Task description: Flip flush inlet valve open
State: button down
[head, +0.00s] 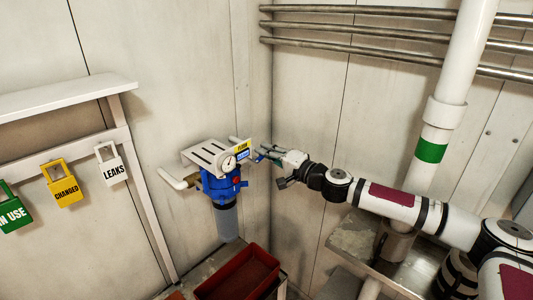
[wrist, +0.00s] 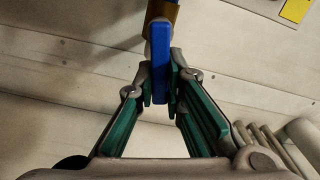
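The flush inlet valve shows as a blue lever handle (wrist: 160,62) on a brass-coloured stem (wrist: 162,12) in the wrist view. The handle lies between the two fingertips of my gripper (wrist: 161,88), with a green-padded finger close against each side. My gripper appears shut on the handle. In the head view, my gripper (head: 269,153) reaches in from the right, at the right side of the blue filter unit (head: 219,187). The handle is small there and partly hidden by the fingers.
The filter unit has a gauge (head: 229,163) and a white bracket (head: 205,152). A red bin (head: 238,274) stands below. Tags (head: 112,166) hang from a shelf rail at left. Metal pipes (head: 390,50) run along the right wall, beside a thick white pipe (head: 456,75).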

jog(key=shift+f+m, duration=0.3)
jog(key=shift+m, duration=0.45)
jog(key=shift+f+m, duration=0.3)
jog(key=shift+m, duration=0.45)
jog(key=c, duration=1.6)
grip_release()
jog(key=shift+c, duration=0.2)
jog(key=v, duration=1.2)
